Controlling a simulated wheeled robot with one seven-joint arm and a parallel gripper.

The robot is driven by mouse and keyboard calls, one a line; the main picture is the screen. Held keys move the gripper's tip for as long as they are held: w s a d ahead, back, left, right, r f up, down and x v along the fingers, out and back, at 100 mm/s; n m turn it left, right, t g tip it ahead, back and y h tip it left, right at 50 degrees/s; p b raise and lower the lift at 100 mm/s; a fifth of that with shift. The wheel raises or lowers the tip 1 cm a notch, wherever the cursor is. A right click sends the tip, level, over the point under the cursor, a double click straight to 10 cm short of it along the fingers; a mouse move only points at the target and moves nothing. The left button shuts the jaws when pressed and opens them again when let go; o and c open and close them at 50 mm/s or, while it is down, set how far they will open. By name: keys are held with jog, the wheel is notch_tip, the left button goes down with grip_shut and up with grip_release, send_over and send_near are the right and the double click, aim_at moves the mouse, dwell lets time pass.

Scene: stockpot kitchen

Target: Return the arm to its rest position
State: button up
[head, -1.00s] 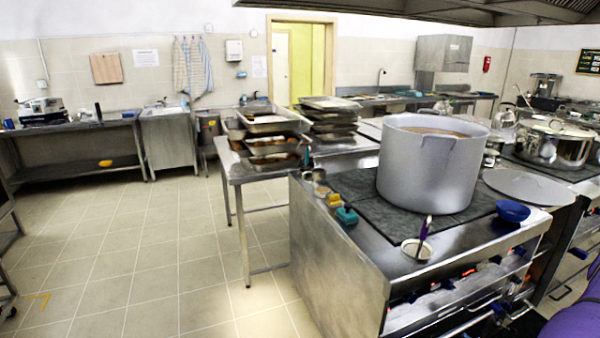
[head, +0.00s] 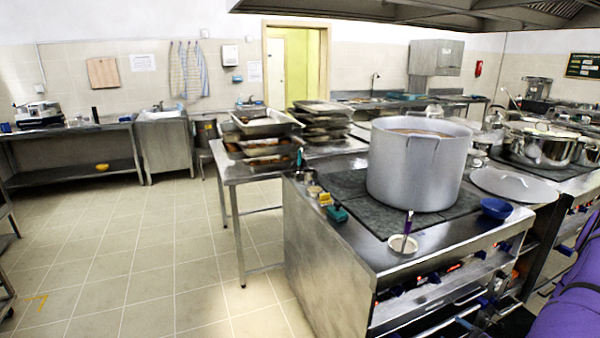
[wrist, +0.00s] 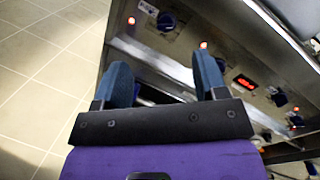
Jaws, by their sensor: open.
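My gripper (wrist: 165,78) is in the wrist view, its two blue fingers apart with nothing between them. It points at the front of the stove (wrist: 215,45), where knobs and red lights show, and floor tiles lie to the left. In the head view my purple arm (head: 572,300) shows at the lower right, in front of the stove side; the gripper itself is not clearly seen there.
A large grey stockpot (head: 415,170) stands on the stove (head: 335,262). A spoon rest (head: 402,244) with a purple-handled utensil and a blue bowl (head: 496,207) are near the front edge. Stacked trays (head: 262,122) sit on a steel table. Floor (head: 140,250) at left is clear.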

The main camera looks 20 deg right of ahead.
jog(key=w+a+r+n+g+y, duration=0.25)
jog(key=a+r+n+g, duration=0.3)
jog(key=r, duration=0.55)
jog(key=w+a+r+n+g+y, duration=0.25)
jog(key=a+r+n+g, duration=0.3)
jog(key=r, duration=0.55)
jog(key=w+a+r+n+g+y, duration=0.2)
jog(key=w+a+r+n+g, duration=0.25)
jog(key=r, duration=0.65)
jog(key=s+a+r+n+g+h, duration=0.2)
jog(key=s+a+r+n+h, duration=0.4)
jog(key=s+a+r, duration=0.5)
jog(key=s+a+r+n+t+h, duration=0.4)
jog(key=s+a+r+t+h, duration=0.1)
jog(key=s+r, duration=0.4)
jog(key=shift+s+r+h, duration=0.25)
jog(key=shift+r+h, duration=0.05)
jog(key=shift+r, duration=0.6)
jog(key=shift+a, duration=0.1)
